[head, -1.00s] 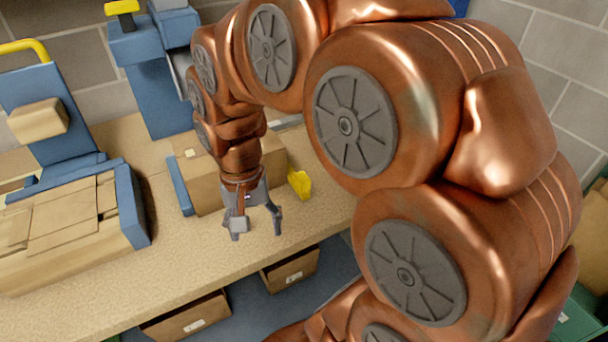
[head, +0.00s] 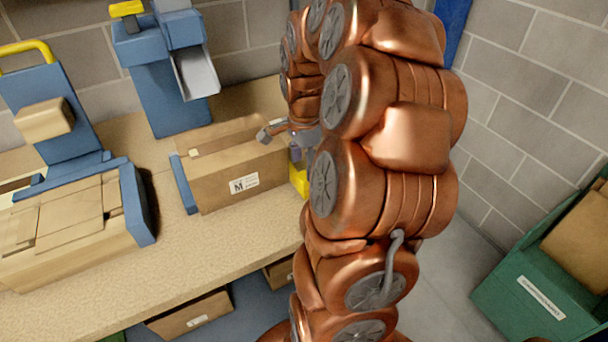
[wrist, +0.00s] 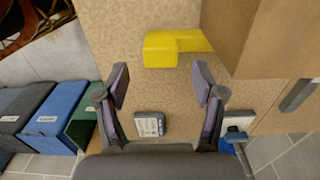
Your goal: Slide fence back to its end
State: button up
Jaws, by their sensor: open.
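A yellow L-shaped piece (head: 299,181) stands on the bench at the right end of a cardboard box, partly hidden by my arm in the head view. In the wrist view the yellow piece (wrist: 175,46) lies just beyond my open fingertips, roughly between their lines, with no visible contact. A blue upright bar (head: 184,185) stands at the box's left side. I cannot tell which of these is the fence. My gripper (wrist: 161,82) is open and empty; in the head view the gripper (head: 281,141) is beside the box's right end, partly hidden by my arm.
The cardboard box (head: 235,170) sits close to the yellow piece; the box (wrist: 275,38) fills the wrist view's upper right. A small labelled grey item (wrist: 150,124) shows between my fingers. A blue-framed packing station (head: 137,205) is at left. A green bin (head: 520,290) stands at right.

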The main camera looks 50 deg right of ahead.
aim_at(304, 176)
jog(key=shift+f+p, duration=0.6)
jog(key=shift+f, duration=1.85)
grip_shut()
